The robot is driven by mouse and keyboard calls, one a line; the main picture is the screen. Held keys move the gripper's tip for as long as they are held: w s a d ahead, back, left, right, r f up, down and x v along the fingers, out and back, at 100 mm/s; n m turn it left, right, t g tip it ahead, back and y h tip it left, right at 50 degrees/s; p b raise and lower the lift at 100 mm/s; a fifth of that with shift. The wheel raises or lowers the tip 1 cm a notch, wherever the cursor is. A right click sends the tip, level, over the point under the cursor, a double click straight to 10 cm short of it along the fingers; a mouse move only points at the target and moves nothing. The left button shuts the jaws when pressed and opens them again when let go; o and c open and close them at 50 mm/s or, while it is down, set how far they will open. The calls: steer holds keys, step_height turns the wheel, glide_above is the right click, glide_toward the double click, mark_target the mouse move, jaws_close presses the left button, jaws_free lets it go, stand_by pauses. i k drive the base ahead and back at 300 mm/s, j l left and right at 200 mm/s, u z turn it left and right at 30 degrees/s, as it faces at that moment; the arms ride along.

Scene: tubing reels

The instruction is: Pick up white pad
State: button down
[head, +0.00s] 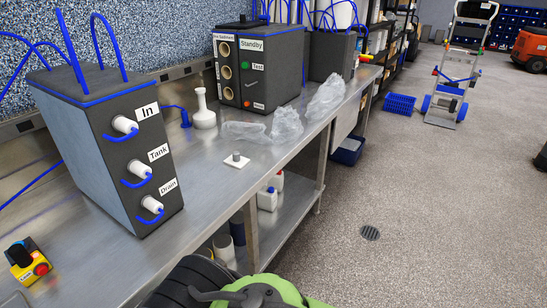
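The white pad (232,163) is a small flat square lying on the metal bench top, near its front edge. A short grey cylindrical knob (236,156) stands on its middle. Nothing touches the pad from the side, and it is in plain view. My gripper cannot be made out in the head view. Only dark and green parts, apparently of my arm, show at the bottom edge, well in front of the bench and apart from the pad.
A grey box labelled In, Tank and Drain (104,150) stands left of the pad. Crumpled clear plastic bags (286,124) lie behind and right. A white bottle-like piece (204,112) stands behind. A yellow switch box (27,262) sits front left. Bench space around the pad is clear.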

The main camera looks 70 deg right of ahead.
mark_target(235, 160)
steer(key=l+z, duration=0.1)
steer(key=z, duration=1.7)
steer(key=i+l+u, duration=0.25)
steer(key=u, duration=0.2)
steer(key=i+l+u, duration=0.25)
steer(key=l+u, duration=0.2)
steer(key=i+l+u, duration=0.15)
steer(key=l+u, duration=1.6)
steer(key=k+l, duration=0.05)
steer(key=l, duration=0.05)
